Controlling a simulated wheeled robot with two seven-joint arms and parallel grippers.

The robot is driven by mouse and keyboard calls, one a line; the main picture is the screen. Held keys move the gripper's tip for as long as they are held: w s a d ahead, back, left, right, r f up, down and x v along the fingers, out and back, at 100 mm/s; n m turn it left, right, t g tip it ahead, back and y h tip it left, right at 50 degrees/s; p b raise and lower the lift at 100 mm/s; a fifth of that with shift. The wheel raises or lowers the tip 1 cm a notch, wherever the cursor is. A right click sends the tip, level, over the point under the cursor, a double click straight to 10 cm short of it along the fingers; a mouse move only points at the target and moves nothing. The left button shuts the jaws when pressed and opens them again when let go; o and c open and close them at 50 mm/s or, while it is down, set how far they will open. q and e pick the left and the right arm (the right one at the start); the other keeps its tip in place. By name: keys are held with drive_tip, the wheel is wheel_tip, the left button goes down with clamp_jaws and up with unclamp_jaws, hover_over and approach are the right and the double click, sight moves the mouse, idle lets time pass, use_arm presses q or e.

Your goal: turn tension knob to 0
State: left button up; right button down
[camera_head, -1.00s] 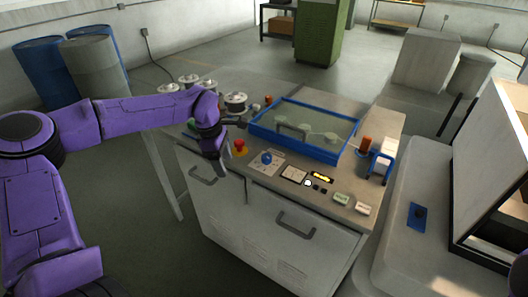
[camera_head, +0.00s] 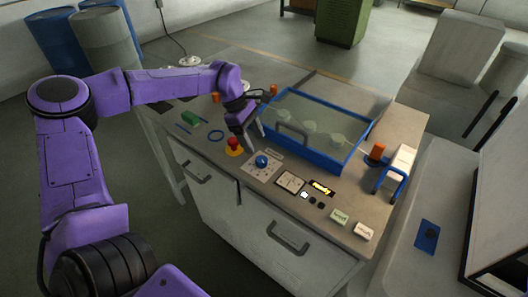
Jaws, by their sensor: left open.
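My left gripper (camera_head: 255,143) is open and points down just behind the knob. Its fingers look apart from the knob, though the gap is hard to judge. The knob's pointer and the dial marks are too small to read. My right gripper is not in view.
A red stop button (camera_head: 233,144) stands just left of the knob. A blue-framed clear lid (camera_head: 318,160) with a handle lies behind it. A display (camera_head: 321,188) and pale buttons (camera_head: 340,218) are to the right.

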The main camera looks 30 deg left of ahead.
sight(261, 159)
use_arm(q)
drive_tip(key=x, duration=0.2)
drive_tip(key=p+x, duration=0.1)
drive_tip(key=x, duration=0.3)
drive_tip(key=shift+s+a+f, duration=0.2)
drive_tip(key=shift+f, duration=0.2)
drive_tip(key=shift+w+d+f, duration=0.1)
drive_tip(key=shift+d+f, duration=0.15)
drive_tip(key=shift+f, duration=0.15)
drive_tip(key=shift+r, duration=0.1)
drive_tip(key=c, duration=1.1)
